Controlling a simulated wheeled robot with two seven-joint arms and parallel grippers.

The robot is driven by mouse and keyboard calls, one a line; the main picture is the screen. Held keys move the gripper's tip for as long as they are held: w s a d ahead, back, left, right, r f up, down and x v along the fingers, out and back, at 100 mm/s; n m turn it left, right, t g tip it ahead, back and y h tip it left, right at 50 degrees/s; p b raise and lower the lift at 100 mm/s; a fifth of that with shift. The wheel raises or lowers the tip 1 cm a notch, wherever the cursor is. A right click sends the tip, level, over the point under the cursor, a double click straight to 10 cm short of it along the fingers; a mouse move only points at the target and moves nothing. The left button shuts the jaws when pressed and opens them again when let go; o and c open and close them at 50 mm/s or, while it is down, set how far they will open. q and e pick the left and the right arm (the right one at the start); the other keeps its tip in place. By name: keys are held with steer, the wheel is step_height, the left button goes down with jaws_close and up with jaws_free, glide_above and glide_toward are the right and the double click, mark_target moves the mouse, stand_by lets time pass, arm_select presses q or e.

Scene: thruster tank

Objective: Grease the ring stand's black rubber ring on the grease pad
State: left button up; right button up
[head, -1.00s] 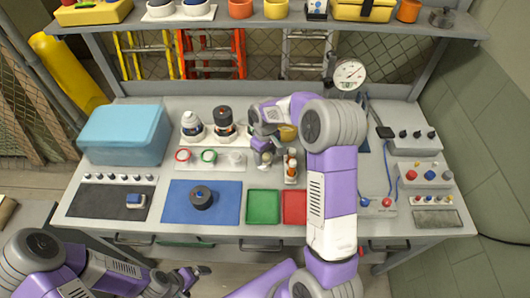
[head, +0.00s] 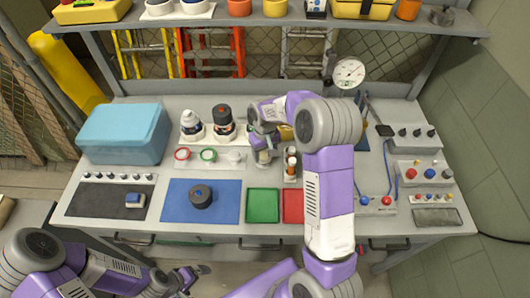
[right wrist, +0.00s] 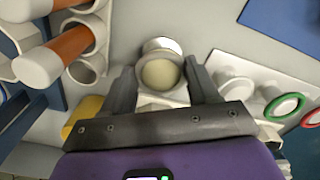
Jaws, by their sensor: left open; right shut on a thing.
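The ring stand (head: 221,167) is a pale strip behind the blue mat. It carries a red ring (head: 182,154) and a green ring (head: 208,155); its right-hand post (head: 236,157) shows no black ring. My right gripper (right wrist: 163,75) is just right of the stand, shut on a round thing. A pale disc (right wrist: 158,74) with a silvery rim behind it shows between its fingertips. I cannot make out the black rubber ring there, or identify the grease pad for certain. My left gripper (head: 187,279) is open and empty below the table's front edge.
A rack of orange, white-capped cylinders (right wrist: 68,47) stands close beside my right gripper. A dark round part (head: 201,197) lies on the blue mat (head: 228,205). Green (head: 263,206) and red (head: 293,206) trays lie in front. A light blue box (head: 126,133) is at left.

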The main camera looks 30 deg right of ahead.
steer(key=shift+s+a+f, duration=0.2)
steer(key=shift+w+d+r+p, duration=0.1)
steer(key=shift+r+p, duration=1.05)
steer(key=shift+r, duration=0.45)
steer(key=shift+w+d+r+p, duration=0.1)
steer(key=shift+r+p, duration=1.05)
steer(key=shift+r, duration=0.4)
steer(key=shift+a, duration=0.1)
